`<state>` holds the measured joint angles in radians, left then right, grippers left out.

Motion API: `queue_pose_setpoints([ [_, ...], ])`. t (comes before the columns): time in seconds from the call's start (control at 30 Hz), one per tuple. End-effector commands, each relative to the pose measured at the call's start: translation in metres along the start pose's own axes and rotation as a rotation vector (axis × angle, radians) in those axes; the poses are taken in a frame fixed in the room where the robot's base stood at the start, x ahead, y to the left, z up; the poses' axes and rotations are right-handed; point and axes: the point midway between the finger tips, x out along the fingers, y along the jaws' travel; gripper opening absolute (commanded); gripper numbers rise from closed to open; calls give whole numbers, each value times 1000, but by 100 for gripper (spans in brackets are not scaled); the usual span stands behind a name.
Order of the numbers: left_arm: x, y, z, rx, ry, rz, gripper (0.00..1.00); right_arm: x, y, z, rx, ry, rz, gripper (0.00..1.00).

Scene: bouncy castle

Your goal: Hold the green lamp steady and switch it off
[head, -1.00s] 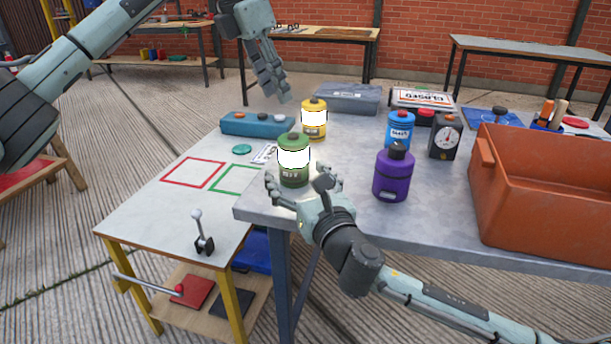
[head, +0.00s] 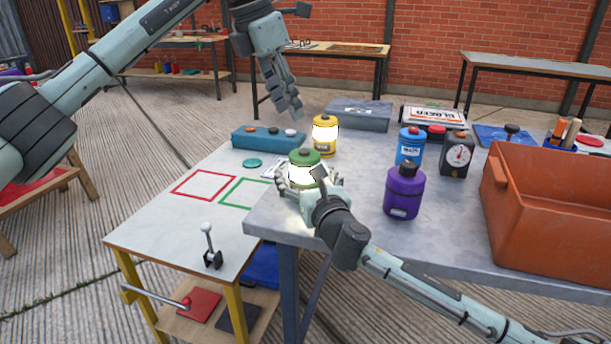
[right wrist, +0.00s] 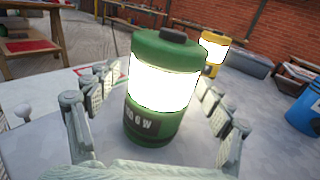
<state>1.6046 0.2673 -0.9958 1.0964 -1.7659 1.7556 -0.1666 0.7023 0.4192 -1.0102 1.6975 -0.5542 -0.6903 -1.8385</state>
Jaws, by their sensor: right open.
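The green lamp (head: 305,156) stands upright near the left front corner of the grey table, its band glowing white. In the right wrist view the green lamp (right wrist: 160,90) has a dark button on its cap and stands between the spread fingers. My right gripper (head: 303,186) is open around the lamp's lower body, low over the table; in the right wrist view the right gripper's fingers (right wrist: 158,115) show gaps to the lamp on both sides. My left gripper (head: 290,108) hangs above and behind the lamp, fingers pointing down, holding nothing visible; its opening is unclear.
A lit yellow lamp (head: 325,137) stands behind the green one. A purple bottle (head: 404,193), a blue canister (head: 410,146) and a dial box (head: 457,155) stand to the right, with an orange bin (head: 555,220) beyond. A blue button box (head: 268,137) lies behind left.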

Motion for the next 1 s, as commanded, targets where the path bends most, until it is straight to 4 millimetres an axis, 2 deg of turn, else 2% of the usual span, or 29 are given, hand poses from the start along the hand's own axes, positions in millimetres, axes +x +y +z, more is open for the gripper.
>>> queue_pose_setpoints([
  [0.07,0,0,0,0,0,0,34,0,0,0,0,0,0,80],
  [0.6,0,0,0,0,0,0,34,0,0,0,0,0,0,13],
  [0.67,0,0,0,0,0,0,30,0,0,0,0,0,0,11],
  [0.9,0,0,0,0,0,0,0,0,0,0,0,0,0,11],
  [1.0,0,0,0,0,0,0,0,0,0,0,0,0,0,11],
])
